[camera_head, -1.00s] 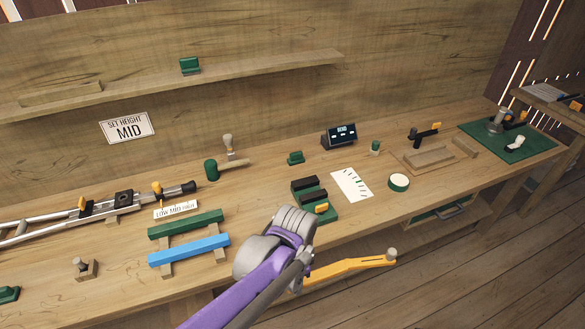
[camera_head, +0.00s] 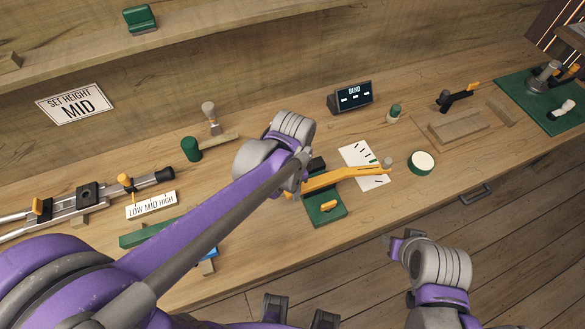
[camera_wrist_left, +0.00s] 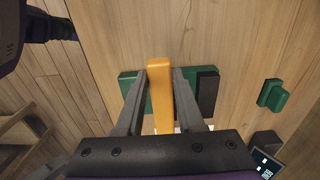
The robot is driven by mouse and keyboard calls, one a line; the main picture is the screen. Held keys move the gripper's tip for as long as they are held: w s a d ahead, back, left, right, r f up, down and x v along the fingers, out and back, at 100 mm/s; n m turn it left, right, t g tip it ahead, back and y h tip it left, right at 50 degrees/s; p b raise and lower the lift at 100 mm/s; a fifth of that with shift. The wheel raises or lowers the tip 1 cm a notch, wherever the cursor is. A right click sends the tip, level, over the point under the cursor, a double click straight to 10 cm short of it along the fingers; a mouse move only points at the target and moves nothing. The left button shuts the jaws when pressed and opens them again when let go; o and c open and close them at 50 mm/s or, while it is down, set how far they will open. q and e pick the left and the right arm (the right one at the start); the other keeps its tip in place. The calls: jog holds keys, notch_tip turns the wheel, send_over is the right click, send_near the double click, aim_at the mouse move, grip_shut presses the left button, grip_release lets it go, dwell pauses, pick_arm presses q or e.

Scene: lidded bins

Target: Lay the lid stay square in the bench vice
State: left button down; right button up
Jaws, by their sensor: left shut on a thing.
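In the left wrist view the stay (camera_wrist_left: 160,100) sits between the fingers of that gripper (camera_wrist_left: 160,78). The bench vice (camera_head: 326,214), a green base with black jaws and an orange handle, is under the stay; my gripper and the stay hide part of it. The vice (camera_wrist_left: 129,84) also shows behind the fingers in the wrist view. I cannot tell whether they touch. My right gripper (camera_head: 400,242) is at lower right, apart from the stay.
A white marked card (camera_head: 358,157) lies beside the vice, partly under the stay. A round green-rimmed pot (camera_head: 421,162) and a bend display (camera_head: 350,97) stand nearby. A mallet (camera_head: 205,145) lies left of my gripper. The bench front edge runs close to the vice.

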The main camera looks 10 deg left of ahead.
pick_arm(q)
jog(key=shift+w+a+f, duration=0.15)
jog(key=shift+a+f, duration=0.1)
jog(key=shift+w+a+f+b, duration=0.15)
jog(key=shift+w+f+b, duration=0.05)
jog(key=shift+b, duration=0.1)
jog(key=shift+w+a+f+b, duration=0.3)
jog(key=shift+w+a+f, duration=0.25)
jog(key=shift+w, duration=0.2)
jog(key=shift+w+a+f+b, duration=0.3)
jog(key=shift+w+a+f, duration=0.2)
jog(key=shift+w, duration=0.25)
jog(key=shift+d+f+b, duration=0.1)
jog(key=shift+f+b, duration=0.6)
jog(key=shift+f, duration=0.3)
pick_arm(e)
jog(key=shift+s+f, duration=0.3)
jog(key=shift+f, duration=0.4)
jog(key=shift+s+f, duration=0.25)
jog(key=shift+f, duration=0.4)
jog(key=shift+s+f, duration=0.3)
jog(key=shift+f, duration=0.4)
pick_arm(q)
jog(key=shift+f, duration=0.35)
pick_arm(e)
jog(key=shift+f, duration=0.3)
pick_arm(q)
jog(key=shift+c, duration=2.2)
grip_release()
